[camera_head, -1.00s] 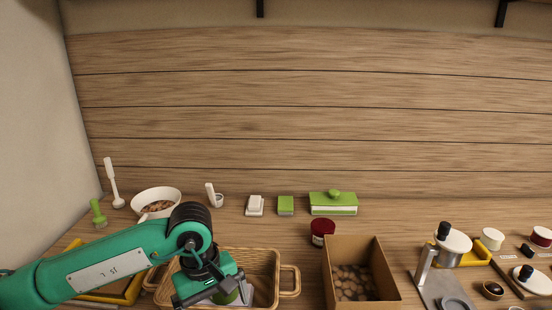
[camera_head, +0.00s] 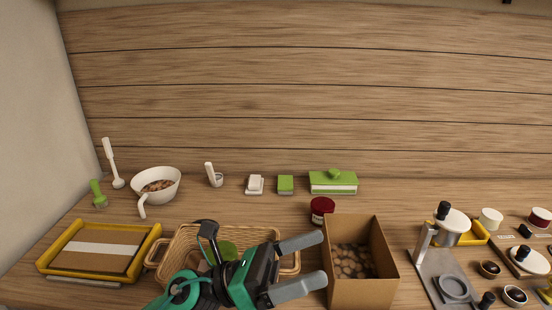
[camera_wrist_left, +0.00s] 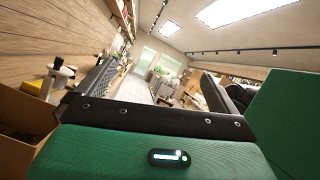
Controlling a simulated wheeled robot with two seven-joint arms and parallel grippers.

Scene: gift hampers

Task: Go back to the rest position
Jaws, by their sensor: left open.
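My left gripper (camera_head: 323,259) is open and empty. It points to the right in the head view, in front of the wicker basket (camera_head: 170,247) and close to the cardboard box's left side. Its two grey fingers are spread apart, and they also frame the left wrist view (camera_wrist_left: 160,75) with nothing between them. My right gripper is not in view.
An open cardboard box (camera_head: 362,293) stands right of the basket. A yellow-rimmed tray (camera_head: 152,238) lies at left. A white bowl (camera_head: 142,188), a dark red jar (camera_head: 322,208) and a green lidded box (camera_head: 333,187) stand behind. Several small items crowd the right.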

